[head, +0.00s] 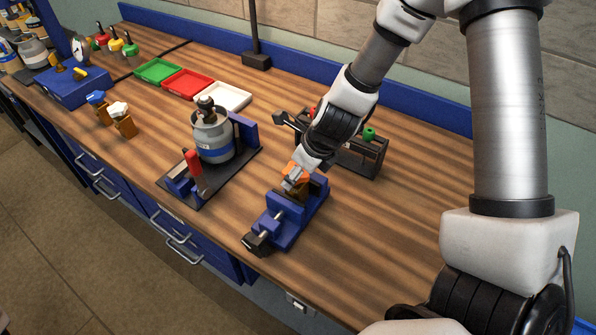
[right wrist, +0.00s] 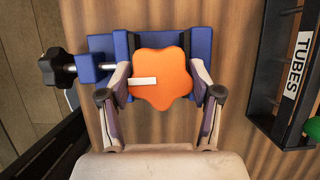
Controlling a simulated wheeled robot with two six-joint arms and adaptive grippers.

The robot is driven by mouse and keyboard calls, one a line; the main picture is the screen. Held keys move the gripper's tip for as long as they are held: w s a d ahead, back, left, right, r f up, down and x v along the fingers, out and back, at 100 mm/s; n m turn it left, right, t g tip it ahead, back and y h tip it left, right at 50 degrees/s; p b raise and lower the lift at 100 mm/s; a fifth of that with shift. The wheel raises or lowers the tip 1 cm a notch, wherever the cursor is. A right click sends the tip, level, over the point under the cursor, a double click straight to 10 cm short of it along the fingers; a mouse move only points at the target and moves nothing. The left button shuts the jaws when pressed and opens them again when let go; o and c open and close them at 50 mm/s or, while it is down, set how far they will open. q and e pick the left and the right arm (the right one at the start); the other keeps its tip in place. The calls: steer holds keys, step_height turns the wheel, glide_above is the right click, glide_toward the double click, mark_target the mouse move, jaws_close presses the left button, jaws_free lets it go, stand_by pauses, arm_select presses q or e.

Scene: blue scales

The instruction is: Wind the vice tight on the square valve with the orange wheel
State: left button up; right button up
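The square valve's orange wheel (right wrist: 162,78) faces up between the blue jaws of the vice (right wrist: 122,50) in the right wrist view. Part of the brass-coloured valve body (head: 300,190) shows under the wheel in the head view. The vice (head: 283,225) stands near the bench's front edge, its black knob (head: 257,244) towards that edge. The knob also shows in the right wrist view (right wrist: 58,68). My right gripper (head: 292,180) is over the valve, its fingers spread on either side of the wheel; they look open, with contact hard to judge. My left gripper is not in view.
A grey canister (head: 213,137) with a red-handled clamp (head: 193,165) stands left of the vice. A dark rack labelled TUBES (head: 358,155) stands close behind it. Green (head: 158,71), red (head: 187,83) and white (head: 223,97) trays lie further back. Bench right of the vice is clear.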

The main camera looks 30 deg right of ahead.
steer(key=shift+w+f, duration=0.1)
steer(key=shift+w, duration=0.05)
steer(key=c, duration=0.7)
steer(key=shift+c, duration=0.2)
steer(key=shift+d+p, duration=0.1)
steer(key=shift+p, duration=0.2)
steer(key=shift+w+d, duration=0.1)
steer(key=shift+d, duration=0.1)
